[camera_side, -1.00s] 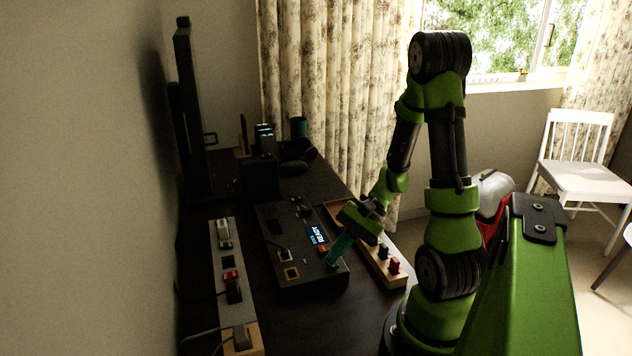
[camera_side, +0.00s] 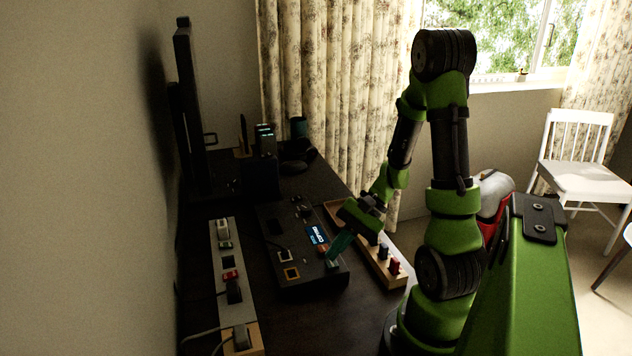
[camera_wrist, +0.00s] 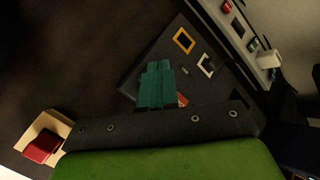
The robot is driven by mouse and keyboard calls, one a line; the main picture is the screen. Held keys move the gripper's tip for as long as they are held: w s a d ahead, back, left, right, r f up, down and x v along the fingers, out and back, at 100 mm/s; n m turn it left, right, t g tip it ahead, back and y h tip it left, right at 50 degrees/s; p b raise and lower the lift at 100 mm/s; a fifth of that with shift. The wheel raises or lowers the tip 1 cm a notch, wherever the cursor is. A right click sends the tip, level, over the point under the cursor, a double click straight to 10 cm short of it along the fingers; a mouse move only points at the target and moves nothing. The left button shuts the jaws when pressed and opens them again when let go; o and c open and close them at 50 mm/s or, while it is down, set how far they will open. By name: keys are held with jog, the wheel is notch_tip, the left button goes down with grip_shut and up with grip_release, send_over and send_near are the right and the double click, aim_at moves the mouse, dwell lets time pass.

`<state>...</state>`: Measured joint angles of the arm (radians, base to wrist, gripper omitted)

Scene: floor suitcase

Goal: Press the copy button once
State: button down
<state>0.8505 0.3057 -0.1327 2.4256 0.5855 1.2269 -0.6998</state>
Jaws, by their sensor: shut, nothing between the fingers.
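The dark copier device (camera_side: 300,272) lies on the desk, with a small blue lit display (camera_side: 316,235) whose text is too small to read surely. My gripper (camera_side: 332,258) has teal fingers closed together, pointing down at the device's near right part, beside the display. In the wrist view, the closed fingers (camera_wrist: 157,75) cover part of the device (camera_wrist: 150,55). No button can be surely identified as the copy button; the fingertips hide the panel under them. I cannot tell whether they touch it.
A yellow-framed square port (camera_side: 291,273) and a plugged cable are on the device. A power strip (camera_side: 228,262) lies to its left. A wooden tray (camera_side: 382,273) with red and dark pieces lies to its right. A monitor (camera_side: 190,115) stands at the back.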

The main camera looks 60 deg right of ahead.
aim_at(340, 268)
jog(key=shift+r, duration=0.15)
jog(key=shift+r, duration=2.5)
jog(key=a+r+n+t+h, duration=0.2)
jog(key=a+r+n+h, duration=0.3)
jog(key=a+r+n, duration=0.6)
notch_tip(340, 268, up, 2)
jog(key=a, duration=0.2)
jog(key=shift+w+a+n+h, duration=0.3)
jog(key=shift+h, duration=0.1)
